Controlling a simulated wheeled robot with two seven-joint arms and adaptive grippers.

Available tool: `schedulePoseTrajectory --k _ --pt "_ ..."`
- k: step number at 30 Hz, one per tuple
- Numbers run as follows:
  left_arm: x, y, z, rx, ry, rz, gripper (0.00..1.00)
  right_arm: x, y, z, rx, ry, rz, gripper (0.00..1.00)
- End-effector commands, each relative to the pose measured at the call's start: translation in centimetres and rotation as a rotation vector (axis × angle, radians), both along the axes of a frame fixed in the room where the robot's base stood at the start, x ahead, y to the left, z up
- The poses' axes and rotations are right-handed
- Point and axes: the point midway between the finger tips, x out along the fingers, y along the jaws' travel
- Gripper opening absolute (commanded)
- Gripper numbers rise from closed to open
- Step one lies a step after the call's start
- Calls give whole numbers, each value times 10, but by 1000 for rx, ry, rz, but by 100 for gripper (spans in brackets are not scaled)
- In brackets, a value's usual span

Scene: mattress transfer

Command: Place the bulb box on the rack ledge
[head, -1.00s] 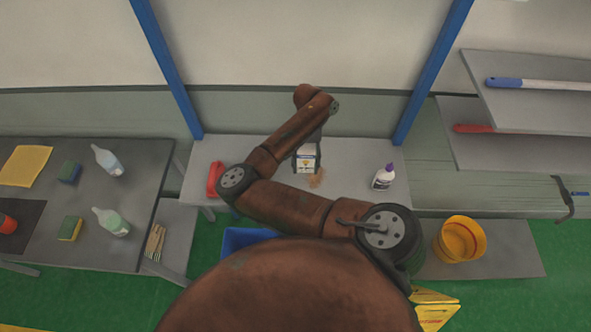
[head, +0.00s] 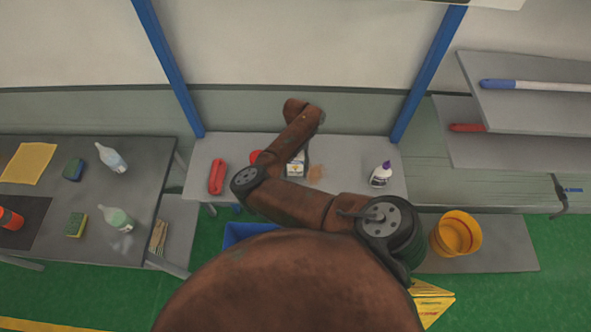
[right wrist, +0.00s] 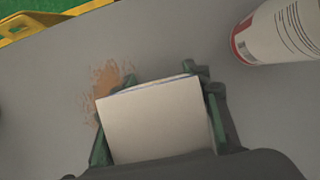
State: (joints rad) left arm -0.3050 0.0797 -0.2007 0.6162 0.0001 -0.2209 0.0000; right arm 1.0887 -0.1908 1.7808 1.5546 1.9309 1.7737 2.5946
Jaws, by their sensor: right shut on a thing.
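The bulb box (head: 296,168) is a small white box with a printed label, at the middle of a grey ledge (head: 345,150) between two blue posts. My right gripper (head: 297,155) is shut on it, mostly hidden under my arm in the head view. In the right wrist view the box's plain white face (right wrist: 155,125) sits between the green fingers (right wrist: 155,115), over the grey surface. I cannot tell whether the box touches the ledge. My left gripper is not in view.
A red object (head: 217,177) and a white bottle with a purple cap (head: 381,174) stand on the ledge. A brown stain (head: 317,173) lies right of the box. A white and red cylinder (right wrist: 280,32) is close to the box. Grey shelves (head: 535,95) are at right.

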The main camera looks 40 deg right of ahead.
Motion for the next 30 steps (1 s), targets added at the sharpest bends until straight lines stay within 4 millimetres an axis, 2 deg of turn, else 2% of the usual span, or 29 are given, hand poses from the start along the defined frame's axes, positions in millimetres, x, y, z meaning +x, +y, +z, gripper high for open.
schedulePoseTrajectory --k 2,3,10,23,26,30 --pt "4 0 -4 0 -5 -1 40 0 0 -3 0 0 0 20" --pt "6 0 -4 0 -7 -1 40 0 0 -3 0 0 0 45" --pt "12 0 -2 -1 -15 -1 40 0 0 -2 0 0 0 60" --pt "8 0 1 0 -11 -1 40 2 -1 5 -2 -2 0 62" --pt "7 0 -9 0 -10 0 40 8 -6 18 -3 -4 0 62" --pt "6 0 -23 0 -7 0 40 17 -13 45 -3 -6 -2 62"
